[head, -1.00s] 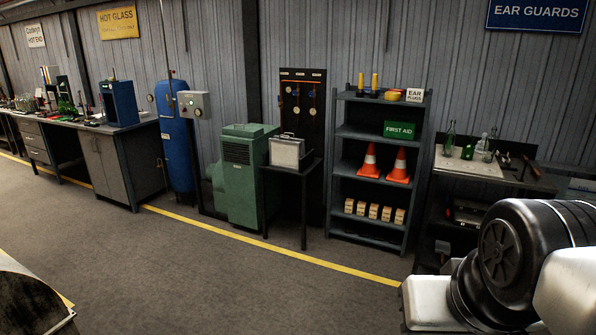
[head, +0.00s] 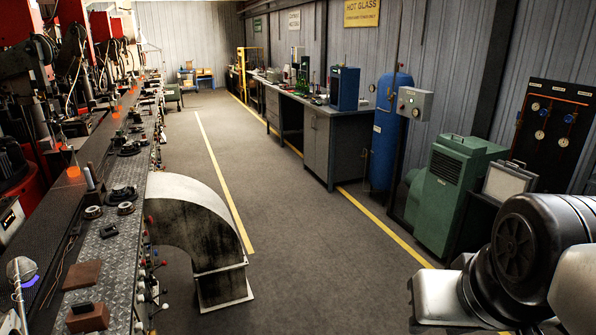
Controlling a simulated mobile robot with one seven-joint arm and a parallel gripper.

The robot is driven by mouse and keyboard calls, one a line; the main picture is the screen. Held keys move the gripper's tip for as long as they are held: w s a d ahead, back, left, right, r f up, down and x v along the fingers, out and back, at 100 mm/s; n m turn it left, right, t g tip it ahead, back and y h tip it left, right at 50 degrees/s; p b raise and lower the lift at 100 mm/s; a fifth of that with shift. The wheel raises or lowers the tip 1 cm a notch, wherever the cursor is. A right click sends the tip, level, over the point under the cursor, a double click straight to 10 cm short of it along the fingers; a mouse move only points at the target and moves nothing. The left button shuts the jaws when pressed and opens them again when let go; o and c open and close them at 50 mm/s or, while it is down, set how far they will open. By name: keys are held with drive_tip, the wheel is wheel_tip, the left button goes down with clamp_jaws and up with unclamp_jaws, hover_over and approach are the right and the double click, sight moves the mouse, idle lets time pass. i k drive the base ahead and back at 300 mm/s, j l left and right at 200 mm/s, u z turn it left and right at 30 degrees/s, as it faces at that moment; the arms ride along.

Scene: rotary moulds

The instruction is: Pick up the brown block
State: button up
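Two brown blocks lie at the near end of the long metal-topped bench at the lower left of the head view. One flat brown block (head: 82,275) lies farther back with its top bare. A second brown block (head: 88,319) is nearer, close to the bottom edge, with a small black piece on top. Part of my arm shows at the lower right, far across the picture from both blocks. My gripper is out of view.
The bench (head: 118,239) runs along the left with red machines and dark ring moulds. A large curved metal duct (head: 195,215) stands beside it. The grey floor aisle is clear. A green cabinet (head: 452,190) and blue tank (head: 390,130) stand right.

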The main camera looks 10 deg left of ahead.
sight(88, 318)
drive_tip(key=i+u, duration=0.15)
drive_tip(key=u, duration=0.25)
drive_tip(key=i+u, duration=0.2)
drive_tip(key=u, duration=0.2)
drive_tip(key=i+l+u, duration=0.1)
drive_tip(key=u, duration=0.25)
drive_tip(key=i+l+u, duration=0.1)
drive_tip(key=u, duration=0.3)
drive_tip(key=i+l+u, duration=0.15)
drive_tip(key=u, duration=0.3)
drive_tip(key=i+l+u, duration=0.25)
drive_tip(key=u, duration=0.15)
drive_tip(key=i+l+u, duration=0.3)
drive_tip(key=u, duration=0.15)
drive_tip(key=i+l+u, duration=0.3)
drive_tip(key=l+u, duration=0.25)
drive_tip(key=l, duration=0.15)
